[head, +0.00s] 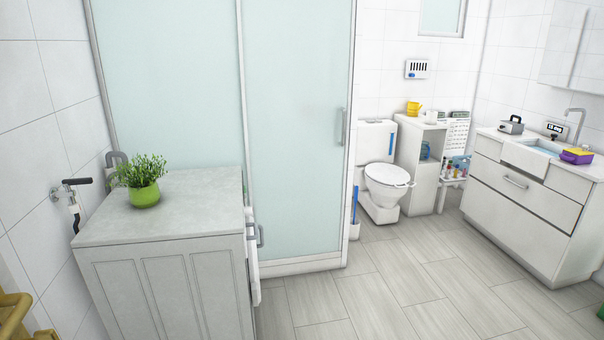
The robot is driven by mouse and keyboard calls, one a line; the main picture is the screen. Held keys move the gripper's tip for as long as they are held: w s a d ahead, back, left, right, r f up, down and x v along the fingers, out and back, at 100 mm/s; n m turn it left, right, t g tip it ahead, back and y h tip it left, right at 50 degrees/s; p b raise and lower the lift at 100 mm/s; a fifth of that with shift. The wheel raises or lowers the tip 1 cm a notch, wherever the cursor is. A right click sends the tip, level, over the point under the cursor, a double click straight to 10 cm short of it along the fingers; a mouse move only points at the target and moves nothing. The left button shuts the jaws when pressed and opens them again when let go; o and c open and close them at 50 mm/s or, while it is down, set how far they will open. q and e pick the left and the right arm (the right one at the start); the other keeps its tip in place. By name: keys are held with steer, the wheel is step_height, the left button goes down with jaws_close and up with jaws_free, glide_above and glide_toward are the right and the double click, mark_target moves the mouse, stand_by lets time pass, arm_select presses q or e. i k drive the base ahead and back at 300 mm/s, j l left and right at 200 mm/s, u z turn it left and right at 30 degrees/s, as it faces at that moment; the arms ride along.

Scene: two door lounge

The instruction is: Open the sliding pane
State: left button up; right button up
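The shower enclosure has pale blue-green glass panes in light frames. The right pane (290,150) is shut against the frame, as far as I can see, with a vertical grey handle (341,127) near its right edge. The left pane (170,85) stands beside it, past a vertical frame bar (243,90).
The grey cabinet (165,200) with a potted plant (145,194) stands close in front of the enclosure. The tiled floor (400,285) is clear to the right. A toilet (385,187), shelf unit (420,160) and sink cabinet (520,195) line the far side.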

mark_target(296, 58)
steer(key=i+l+z, duration=0.1)
steer(key=i+z, duration=0.2)
steer(key=i, duration=0.35)
steer(key=i+z, duration=0.3)
steer(key=i, duration=0.4)
steer(key=i+j+z, duration=0.25)
steer(key=i, duration=0.4)
